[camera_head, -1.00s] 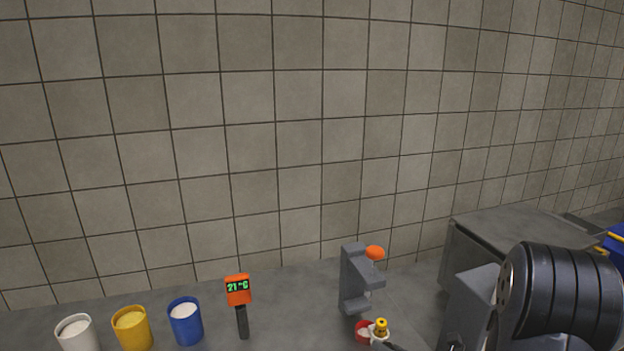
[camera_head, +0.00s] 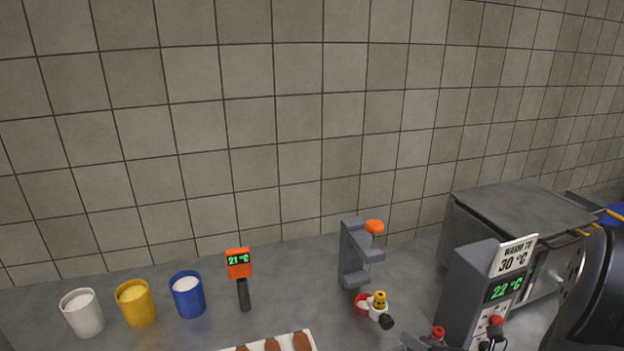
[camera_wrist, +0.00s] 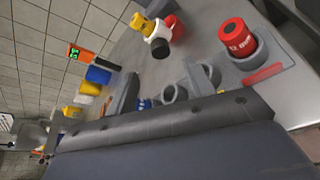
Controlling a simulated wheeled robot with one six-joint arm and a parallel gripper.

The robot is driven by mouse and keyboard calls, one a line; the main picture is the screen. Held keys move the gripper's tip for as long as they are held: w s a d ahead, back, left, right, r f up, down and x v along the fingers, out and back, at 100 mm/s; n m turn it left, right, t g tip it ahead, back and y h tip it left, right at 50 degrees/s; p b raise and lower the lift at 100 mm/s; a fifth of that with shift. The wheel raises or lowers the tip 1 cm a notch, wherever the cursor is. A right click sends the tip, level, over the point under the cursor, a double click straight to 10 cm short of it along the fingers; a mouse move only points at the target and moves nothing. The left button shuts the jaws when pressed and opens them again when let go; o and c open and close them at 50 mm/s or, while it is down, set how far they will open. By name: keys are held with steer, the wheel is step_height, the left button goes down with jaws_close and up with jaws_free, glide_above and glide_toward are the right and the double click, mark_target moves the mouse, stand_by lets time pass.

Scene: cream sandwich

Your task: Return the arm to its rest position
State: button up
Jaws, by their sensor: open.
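My gripper (camera_wrist: 160,72) shows in the wrist view as two grey fingers standing apart, with nothing held between them. Behind the fingers is a grey holder (camera_wrist: 268,82) with round openings and a red can (camera_wrist: 237,40) in one of them. My dark arm (camera_head: 597,290) fills the lower right corner in the head view. I cannot make out the gripper clearly there.
A grey stand (camera_head: 352,255) with an orange knob rises mid-counter, a red cup and a yellow-topped white piece (camera_head: 379,303) below it. A grey display unit (camera_head: 482,290) reads 22 °C. White (camera_head: 82,314), yellow (camera_head: 136,303) and blue (camera_head: 187,295) cups stand left. A thermometer (camera_head: 239,263) reads 21 °C.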

mark_target(390, 324)
steer(key=x, duration=0.9)
steer(key=shift+a, duration=0.15)
steer(key=shift+w+a+p, duration=0.3)
steer(key=shift+w+p, duration=0.05)
steer(key=shift+w, duration=0.65)
steer(key=shift+w+a+p, duration=0.25)
steer(key=shift+w+p, duration=0.1)
steer(key=shift+w, duration=0.6)
steer(key=shift+w+a+p, duration=0.3)
steer(key=shift+w+p, duration=0.05)
steer(key=shift+w, duration=0.65)
